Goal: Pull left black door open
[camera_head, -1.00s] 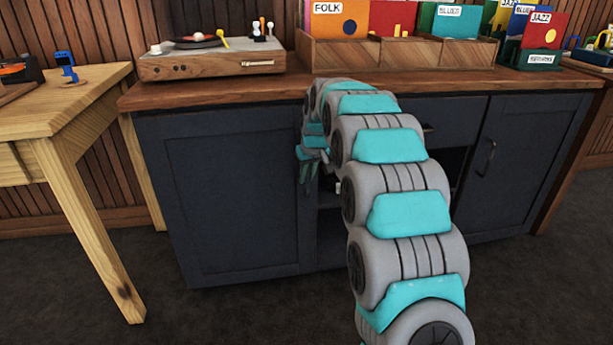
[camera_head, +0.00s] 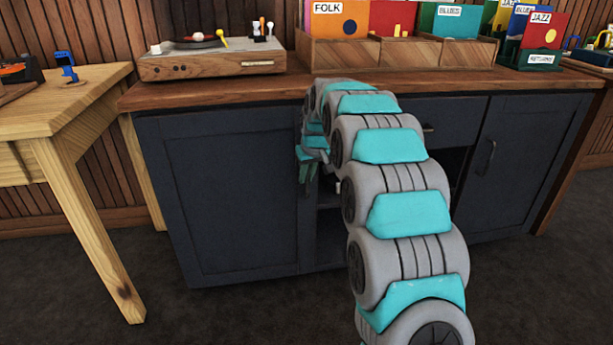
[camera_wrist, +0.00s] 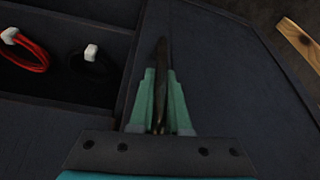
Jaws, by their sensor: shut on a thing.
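The left black door (camera_head: 230,195) is a dark panelled cabinet door under the wooden counter top. It looks shut or nearly so; a small gap would be hard to see. My gripper (camera_head: 309,168) is at the door's right edge, partly hidden by my arm in the head view. In the wrist view, the teal fingers of my gripper (camera_wrist: 160,88) are shut on a thin dark upright handle (camera_wrist: 162,55). The door's dark face (camera_wrist: 215,75) lies behind and to the right of the fingers.
An open shelf bay (camera_head: 329,235) lies right of the door; the wrist view shows a red cable (camera_wrist: 30,58) and a black cable (camera_wrist: 95,62) there. A wooden table (camera_head: 60,110) stands left of the cabinet. Dark floor (camera_head: 250,315) in front is clear.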

